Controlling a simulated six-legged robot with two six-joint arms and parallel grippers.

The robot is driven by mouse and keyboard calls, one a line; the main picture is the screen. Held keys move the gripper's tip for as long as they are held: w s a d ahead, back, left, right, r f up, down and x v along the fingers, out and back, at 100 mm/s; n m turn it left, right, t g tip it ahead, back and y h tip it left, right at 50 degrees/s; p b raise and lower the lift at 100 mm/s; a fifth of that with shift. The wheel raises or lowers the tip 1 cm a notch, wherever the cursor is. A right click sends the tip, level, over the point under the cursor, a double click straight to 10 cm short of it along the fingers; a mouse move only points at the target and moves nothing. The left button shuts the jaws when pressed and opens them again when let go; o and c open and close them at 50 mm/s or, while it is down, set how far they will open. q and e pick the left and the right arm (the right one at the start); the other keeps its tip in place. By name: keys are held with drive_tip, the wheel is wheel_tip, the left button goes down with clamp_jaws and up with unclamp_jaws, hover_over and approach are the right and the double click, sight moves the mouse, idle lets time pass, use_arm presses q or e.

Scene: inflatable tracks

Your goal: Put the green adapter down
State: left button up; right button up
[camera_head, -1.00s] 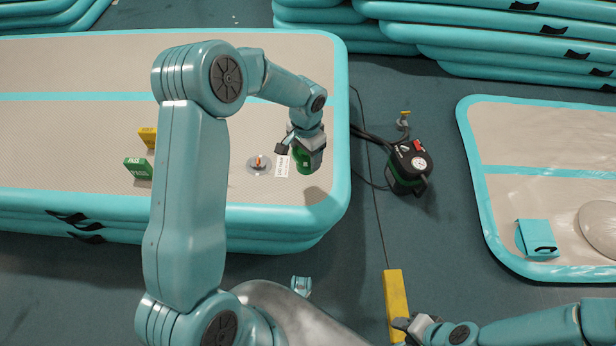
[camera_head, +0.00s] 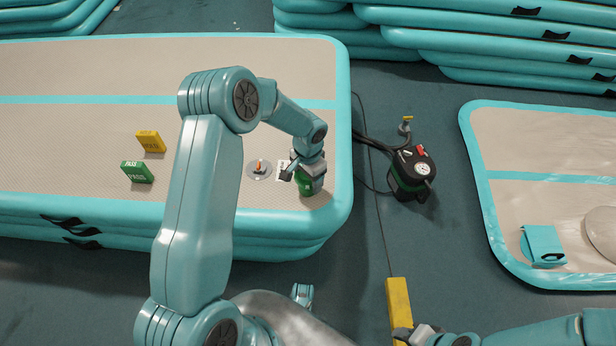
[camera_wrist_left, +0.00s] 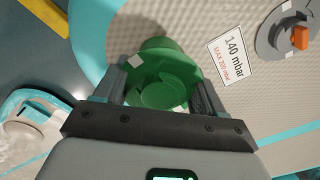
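The green adapter (camera_head: 304,184) is between the fingers of my left gripper (camera_head: 311,172), over the near right corner of the large inflated track (camera_head: 90,185). In the left wrist view the adapter (camera_wrist_left: 160,75) is a round green cup with a finger against each side, so the gripper (camera_wrist_left: 160,92) is shut on it. It is at or just above the track surface; its underside is hidden. My right gripper (camera_head: 405,333) is at the bottom of the head view, by a yellow bar (camera_head: 398,302). Its fingers are too hidden to read.
A valve with an orange plug (camera_head: 259,168) and a "140 mbar" card (camera_wrist_left: 231,48) lie beside the adapter. Green (camera_head: 137,172) and yellow (camera_head: 151,141) blocks stand further left. A pump (camera_head: 411,172) with hoses is on the floor to the right. Bare track lies between blocks and valve.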

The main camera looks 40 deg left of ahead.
use_arm(q)
drive_tip(key=o, duration=0.3)
drive_tip(key=shift+r, duration=0.1)
